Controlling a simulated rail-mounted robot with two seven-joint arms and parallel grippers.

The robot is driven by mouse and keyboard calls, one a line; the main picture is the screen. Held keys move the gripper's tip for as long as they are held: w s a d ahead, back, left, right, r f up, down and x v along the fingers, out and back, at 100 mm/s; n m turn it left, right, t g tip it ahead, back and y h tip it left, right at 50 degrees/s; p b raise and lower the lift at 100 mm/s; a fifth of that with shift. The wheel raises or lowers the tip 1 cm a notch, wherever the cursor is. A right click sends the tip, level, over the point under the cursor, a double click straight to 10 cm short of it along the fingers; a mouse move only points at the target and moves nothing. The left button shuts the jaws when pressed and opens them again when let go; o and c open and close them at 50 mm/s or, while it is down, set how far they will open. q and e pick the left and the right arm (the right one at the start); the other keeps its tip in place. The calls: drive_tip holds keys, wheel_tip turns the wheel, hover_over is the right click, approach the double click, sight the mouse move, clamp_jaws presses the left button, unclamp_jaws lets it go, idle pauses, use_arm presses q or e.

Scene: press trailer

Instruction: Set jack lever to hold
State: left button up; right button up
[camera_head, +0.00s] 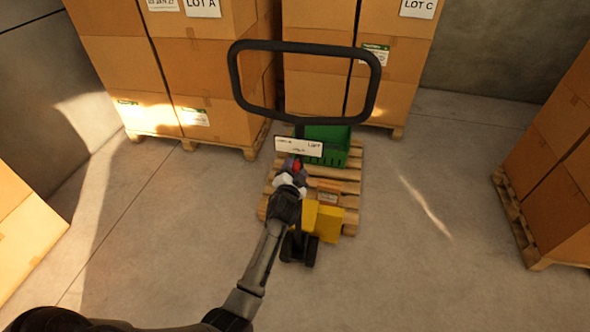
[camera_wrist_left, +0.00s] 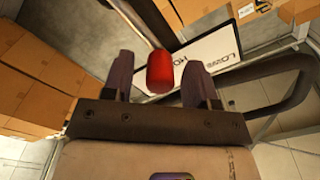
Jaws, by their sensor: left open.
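The jack lever ends in a red knob (camera_head: 297,165), just below a white label plate (camera_head: 298,146) on the pallet jack's handle. My left gripper (camera_head: 292,172) is at the knob and partly covers it in the head view. In the left wrist view the red knob (camera_wrist_left: 160,72) sits between the two open fingers of my left gripper (camera_wrist_left: 160,62), with a gap on each side. The label plate (camera_wrist_left: 222,62) is behind the fingers, with its lettering partly hidden. The yellow jack body (camera_head: 322,219) stands below. My right gripper is not in view.
The jack's black loop handle (camera_head: 233,82) rises above the label plate. A green crate (camera_head: 335,145) sits on a wooden pallet (camera_head: 350,188) behind the jack. Stacked cartons on pallets stand at the back and right (camera_head: 560,150). The concrete floor (camera_head: 430,240) is clear to the right of the jack.

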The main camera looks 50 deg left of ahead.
use_arm(q)
drive_tip(key=p+v, duration=0.2)
drive_tip(key=v, duration=1.2)
drive_tip(key=shift+w, duration=0.1)
idle(0.4)
